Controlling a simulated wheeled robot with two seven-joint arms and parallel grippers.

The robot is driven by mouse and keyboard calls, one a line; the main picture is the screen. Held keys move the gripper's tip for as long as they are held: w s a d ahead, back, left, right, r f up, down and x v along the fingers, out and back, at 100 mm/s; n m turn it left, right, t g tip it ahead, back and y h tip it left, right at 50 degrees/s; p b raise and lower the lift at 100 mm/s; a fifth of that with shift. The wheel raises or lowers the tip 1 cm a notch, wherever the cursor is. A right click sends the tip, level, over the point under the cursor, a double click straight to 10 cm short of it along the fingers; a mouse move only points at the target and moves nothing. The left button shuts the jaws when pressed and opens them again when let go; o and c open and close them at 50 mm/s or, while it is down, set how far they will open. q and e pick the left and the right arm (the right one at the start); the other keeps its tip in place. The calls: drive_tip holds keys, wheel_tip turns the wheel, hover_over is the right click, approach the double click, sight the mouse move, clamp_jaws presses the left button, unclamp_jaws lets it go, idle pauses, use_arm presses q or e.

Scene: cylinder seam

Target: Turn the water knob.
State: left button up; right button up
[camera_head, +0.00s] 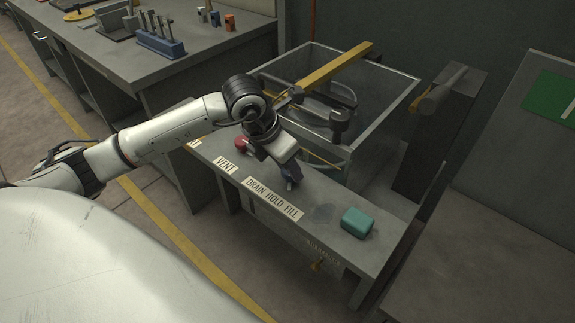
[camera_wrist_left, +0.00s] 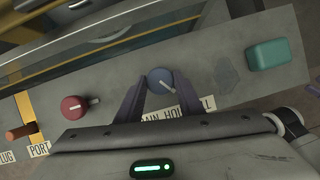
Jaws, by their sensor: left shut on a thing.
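The water knob is the round blue knob (camera_wrist_left: 160,80) with a pale pointer line, above the DRAIN HOLD FILL label (camera_head: 272,198) on the grey bench. In the left wrist view it sits between the two dark fingers of my left gripper (camera_wrist_left: 160,92), which is shut on it. In the head view my left gripper (camera_head: 290,182) reaches down to the bench top at the knob, and the knob is mostly hidden there. The pointer line slants toward the lower right in the left wrist view.
A red knob (camera_wrist_left: 74,107) stands left of the blue one, by the VENT label (camera_head: 225,165). A teal block (camera_head: 357,222) lies to the right. A clear-walled tank (camera_head: 385,105) with a yellow bar (camera_head: 335,64) stands behind. An orange plug (camera_wrist_left: 22,131) is at the far left.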

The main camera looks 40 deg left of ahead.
use_arm(q)
drive_tip(key=shift+r, duration=0.1)
use_arm(e)
drive_tip(key=shift+r, duration=0.15)
use_arm(q)
drive_tip(key=o, duration=1)
drive_tip(key=shift+o, duration=0.2)
use_arm(e)
drive_tip(key=shift+w+r, duration=0.1)
drive_tip(key=shift+w, duration=0.15)
use_arm(q)
drive_tip(key=v, duration=1)
drive_tip(key=shift+p, duration=0.35)
use_arm(e)
drive_tip(key=shift+s, duration=0.25)
use_arm(q)
drive_tip(key=shift+s, duration=0.2)
